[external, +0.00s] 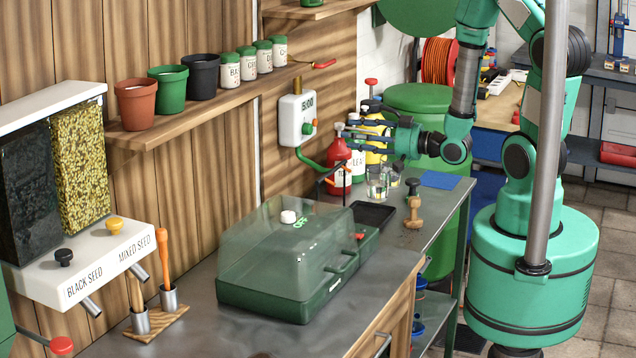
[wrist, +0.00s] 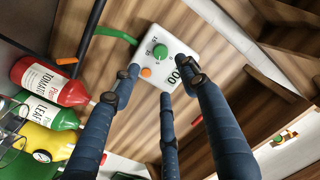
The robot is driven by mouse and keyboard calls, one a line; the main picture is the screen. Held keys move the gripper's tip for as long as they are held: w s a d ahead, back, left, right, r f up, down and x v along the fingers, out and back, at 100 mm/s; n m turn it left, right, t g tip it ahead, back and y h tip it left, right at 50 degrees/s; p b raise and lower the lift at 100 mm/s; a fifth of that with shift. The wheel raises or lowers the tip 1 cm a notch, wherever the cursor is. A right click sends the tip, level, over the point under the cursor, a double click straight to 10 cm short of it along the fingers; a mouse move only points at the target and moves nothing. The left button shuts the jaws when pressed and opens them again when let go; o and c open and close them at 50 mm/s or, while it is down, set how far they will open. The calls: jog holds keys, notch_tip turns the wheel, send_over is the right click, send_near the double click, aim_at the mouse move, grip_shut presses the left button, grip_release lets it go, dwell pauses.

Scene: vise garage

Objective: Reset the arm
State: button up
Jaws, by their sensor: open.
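My teal arm rises from its round base at the right of the external view and reaches left over the workbench (external: 440,215). My gripper (external: 360,133) is held level above the bottles, with its dark blue fingers pointing left toward the wall. In the wrist view my gripper (wrist: 163,82) has its fingers spread apart, with nothing between them. Ahead of them is a white wall box (external: 297,119) with a green dial; it also shows in the wrist view (wrist: 148,70). The gap between fingertips and box is hard to judge.
A red tomato bottle (external: 337,168) and other bottles (wrist: 52,146) stand below my gripper. A clear glass (external: 376,183) and a black tray (external: 373,216) are near them. A covered green propagator (external: 290,260) fills the bench's middle. A shelf (external: 180,115) holds pots and jars.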

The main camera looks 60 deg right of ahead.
jog(key=shift+s, duration=0.35)
jog(key=shift+w, duration=0.15)
dwell(0.3)
notch_tip(320, 180, up, 11)
jog(key=n+g+h, duration=0.1)
jog(key=g+h, duration=0.2)
jog(key=g, duration=0.3)
jog(key=s+a+r+g+y, duration=0.1)
jog(key=s+a+r+g, duration=0.2)
jog(key=s+a, duration=0.3)
jog(key=s+a+r+n+g, duration=0.1)
jog(key=s+a+r+g, duration=0.2)
jog(key=s, duration=1.3)
jog(key=a+r, duration=0.3)
jog(key=shift+r+y, duration=0.3)
jog(key=shift+y, duration=0.1)
jog(key=shift+w+a, duration=0.1)
dwell(1.7)
